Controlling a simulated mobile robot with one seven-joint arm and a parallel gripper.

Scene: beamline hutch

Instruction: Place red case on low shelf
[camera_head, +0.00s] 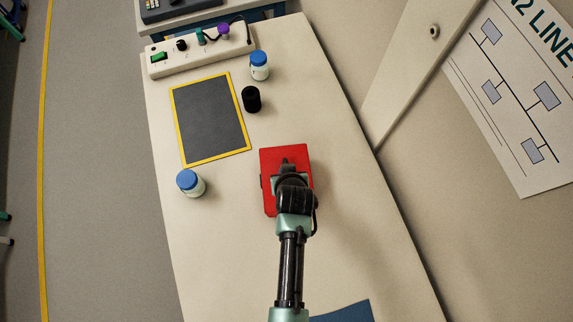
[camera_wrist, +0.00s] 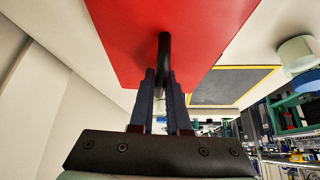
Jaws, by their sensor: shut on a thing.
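The red case (camera_head: 272,162) is at the middle of the bench top in the head view, partly hidden under my gripper and wrist. In the wrist view the red case (camera_wrist: 205,30) fills the upper middle, with a dark handle (camera_wrist: 165,62) on its face. My gripper (camera_wrist: 165,80) is shut on that handle, one finger on each side. In the head view my gripper (camera_head: 287,172) is over the case. I cannot tell whether the case touches the bench or is held above it. No low shelf can be made out for certain.
A yellow-edged dark mat (camera_head: 210,120) lies left of the case. Blue-capped jars (camera_head: 190,184) (camera_head: 259,66) and a black cylinder (camera_head: 251,99) stand near it. A power strip (camera_head: 200,50) is at the far end. A wall with a poster (camera_head: 520,95) bounds the right.

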